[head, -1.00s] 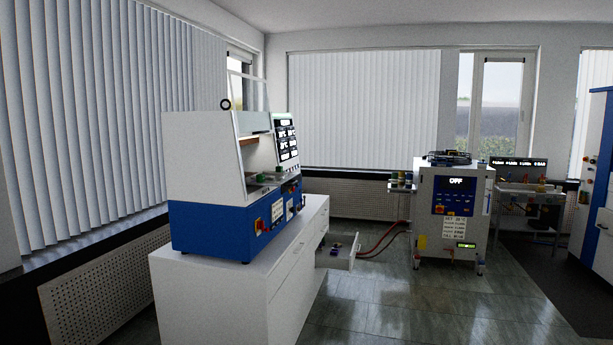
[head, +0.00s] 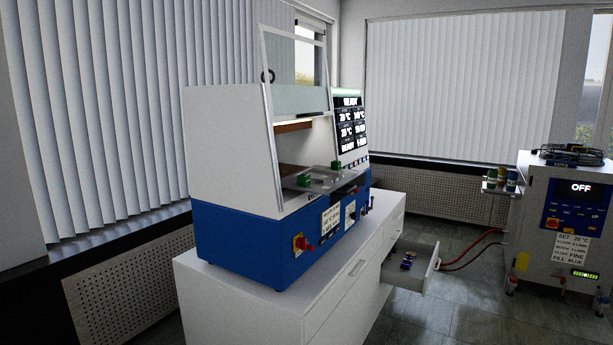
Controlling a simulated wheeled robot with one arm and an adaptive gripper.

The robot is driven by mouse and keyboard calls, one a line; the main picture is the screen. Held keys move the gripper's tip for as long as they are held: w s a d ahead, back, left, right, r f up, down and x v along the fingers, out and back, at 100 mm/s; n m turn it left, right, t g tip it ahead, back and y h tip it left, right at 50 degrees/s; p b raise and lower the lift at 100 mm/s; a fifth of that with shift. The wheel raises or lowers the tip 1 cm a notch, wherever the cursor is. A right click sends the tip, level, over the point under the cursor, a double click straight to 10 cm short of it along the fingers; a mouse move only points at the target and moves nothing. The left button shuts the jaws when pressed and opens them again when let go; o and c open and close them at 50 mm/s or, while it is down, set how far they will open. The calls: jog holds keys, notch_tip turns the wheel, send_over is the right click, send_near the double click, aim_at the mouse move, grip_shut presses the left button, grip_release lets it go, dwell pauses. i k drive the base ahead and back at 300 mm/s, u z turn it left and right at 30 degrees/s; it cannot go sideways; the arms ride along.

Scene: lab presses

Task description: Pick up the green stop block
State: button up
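A blue and white press (head: 245,238) stands on a white cabinet, its clear front guard (head: 296,62) raised. Inside its opening, two small green blocks show on the metal bed: one at the near left (head: 304,181) and one farther back at the right (head: 336,167). I cannot tell from here which of them is the stop block. My gripper is not in view.
The white cabinet (head: 330,300) has an open drawer (head: 412,272) at its far end, with small dark blue items inside. A white unit (head: 575,190) reading OFF stands at the right, with red hoses (head: 470,248) on the floor.

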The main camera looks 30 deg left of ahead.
aim_at(304, 179)
jog(key=u, duration=0.6)
jog(key=i, duration=0.85)
jog(key=u, duration=0.95)
